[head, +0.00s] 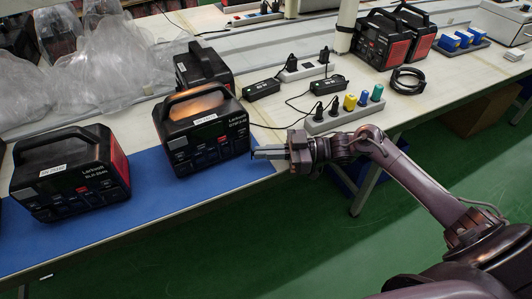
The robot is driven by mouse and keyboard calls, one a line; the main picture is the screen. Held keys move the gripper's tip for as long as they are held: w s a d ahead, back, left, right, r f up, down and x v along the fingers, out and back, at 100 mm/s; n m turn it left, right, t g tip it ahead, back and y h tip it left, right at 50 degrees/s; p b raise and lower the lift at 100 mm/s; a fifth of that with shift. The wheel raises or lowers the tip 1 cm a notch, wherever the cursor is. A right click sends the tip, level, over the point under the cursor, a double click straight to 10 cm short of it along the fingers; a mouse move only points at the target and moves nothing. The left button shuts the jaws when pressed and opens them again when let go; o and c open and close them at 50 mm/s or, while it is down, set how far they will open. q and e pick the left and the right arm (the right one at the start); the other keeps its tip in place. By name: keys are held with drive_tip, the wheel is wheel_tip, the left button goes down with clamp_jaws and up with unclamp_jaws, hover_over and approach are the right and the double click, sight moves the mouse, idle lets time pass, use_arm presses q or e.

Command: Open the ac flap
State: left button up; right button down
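A black and red power station (200,128) with a carry handle stands on the blue mat. Its front, with a white label, sockets and a red patch, faces me. The AC flap is too small to make out on that front. My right gripper (256,152) reaches in from the right, with its fingertips close to the lower right edge of this power station. I cannot tell whether they touch it, or how far apart the fingers are. A second power station (72,178) stands to the left on the mat. My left gripper is not in view.
The blue mat (150,215) lies along the table's front edge. Behind my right gripper are a power strip with coloured plugs (345,112), black adapters (262,89) and a coiled cable (408,80). Another power station (203,68) stands behind. Clear plastic bags (110,60) lie at the back left.

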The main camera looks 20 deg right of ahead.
drive_tip(key=c, duration=1.6)
unclamp_jaws()
